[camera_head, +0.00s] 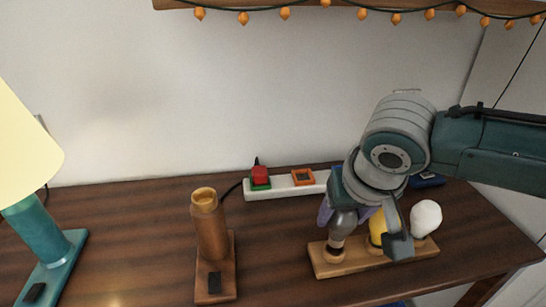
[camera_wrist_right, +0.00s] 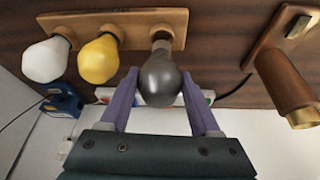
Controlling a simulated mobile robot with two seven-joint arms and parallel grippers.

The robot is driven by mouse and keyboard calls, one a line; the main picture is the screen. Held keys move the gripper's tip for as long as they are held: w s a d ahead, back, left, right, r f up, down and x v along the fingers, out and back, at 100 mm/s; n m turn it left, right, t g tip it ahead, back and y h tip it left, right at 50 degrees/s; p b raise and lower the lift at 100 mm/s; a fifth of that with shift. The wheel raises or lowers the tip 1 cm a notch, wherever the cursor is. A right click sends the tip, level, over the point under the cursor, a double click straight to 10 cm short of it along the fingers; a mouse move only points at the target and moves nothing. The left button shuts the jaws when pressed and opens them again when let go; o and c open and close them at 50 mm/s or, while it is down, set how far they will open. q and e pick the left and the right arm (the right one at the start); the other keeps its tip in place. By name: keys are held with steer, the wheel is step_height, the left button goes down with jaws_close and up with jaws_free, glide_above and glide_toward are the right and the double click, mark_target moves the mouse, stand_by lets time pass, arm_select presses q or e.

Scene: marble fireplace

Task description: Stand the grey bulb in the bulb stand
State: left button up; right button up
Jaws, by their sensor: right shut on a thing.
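The grey bulb (camera_head: 343,223) is between the purple fingers of my right gripper (camera_head: 346,210), which is shut on it. It is upright, with its base down at the left hole of the wooden bulb stand (camera_head: 378,264). The wrist view also shows the grey bulb (camera_wrist_right: 160,80) at the end hole of the stand (camera_wrist_right: 136,20). I cannot tell whether its base is fully seated. A yellow bulb (camera_wrist_right: 98,60) and a white bulb (camera_head: 426,218) stand in the other holes. My gripper partly hides the yellow one in the head view. My left gripper is out of view.
A wooden lamp base (camera_head: 211,240) with an open brass socket stands left of the stand. A teal lamp (camera_head: 42,235) with a cream shade (camera_head: 22,140) is at far left. A white power strip (camera_head: 283,185) lies along the wall. The tabletop between the two lamps is clear.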

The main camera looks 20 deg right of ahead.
mark_target(340, 229)
steer(key=shift+p, duration=0.4)
stand_by(1.0)
steer(key=shift+f+b, duration=0.75)
steer(key=shift+f, duration=0.8)
steer(key=o, duration=1.4)
